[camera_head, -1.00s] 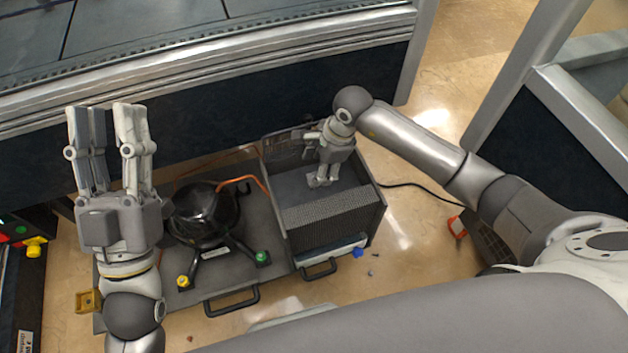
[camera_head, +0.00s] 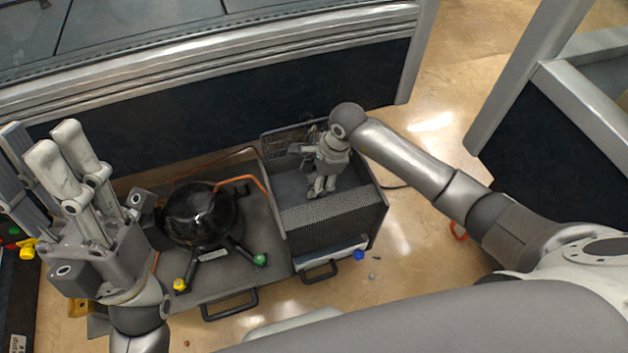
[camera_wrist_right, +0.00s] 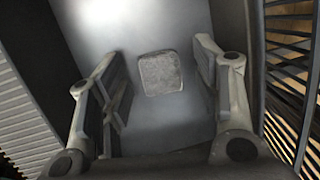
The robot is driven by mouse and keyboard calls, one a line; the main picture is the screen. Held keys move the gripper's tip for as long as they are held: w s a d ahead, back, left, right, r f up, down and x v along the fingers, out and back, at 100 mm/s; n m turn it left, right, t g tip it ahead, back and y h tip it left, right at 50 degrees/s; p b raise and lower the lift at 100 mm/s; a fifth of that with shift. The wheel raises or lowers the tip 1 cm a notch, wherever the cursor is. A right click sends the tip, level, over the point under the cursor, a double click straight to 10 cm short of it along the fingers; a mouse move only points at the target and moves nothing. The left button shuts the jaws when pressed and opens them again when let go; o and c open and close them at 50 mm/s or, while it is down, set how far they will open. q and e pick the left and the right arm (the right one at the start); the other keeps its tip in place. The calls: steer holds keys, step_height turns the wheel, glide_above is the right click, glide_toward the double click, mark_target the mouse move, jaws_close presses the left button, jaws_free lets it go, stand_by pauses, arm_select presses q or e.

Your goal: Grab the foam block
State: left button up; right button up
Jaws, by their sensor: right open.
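The foam block (camera_wrist_right: 160,73) is a small grey, roughly square piece lying on the smooth grey floor of the bin (camera_head: 335,243). In the right wrist view it sits between my right gripper's (camera_wrist_right: 160,75) spread fingers, a little beyond them, and none touches it. In the head view my right gripper (camera_head: 322,188) reaches down into the bin, and the block cannot be made out there. My left gripper (camera_head: 40,138) is raised at the left with its fingers extended and apart, empty.
A black vacuum pump (camera_head: 200,213) with an orange hose stands left of the bin. The bin's walls, including a perforated front wall (camera_head: 330,215), surround my right gripper closely. A blue cap (camera_head: 358,255) is near the bin's front right corner.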

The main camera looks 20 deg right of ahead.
steer(key=shift+c, duration=0.2)
steer(key=c, duration=0.8)
steer(key=shift+r, duration=0.2)
steer(key=shift+c, duration=0.2)
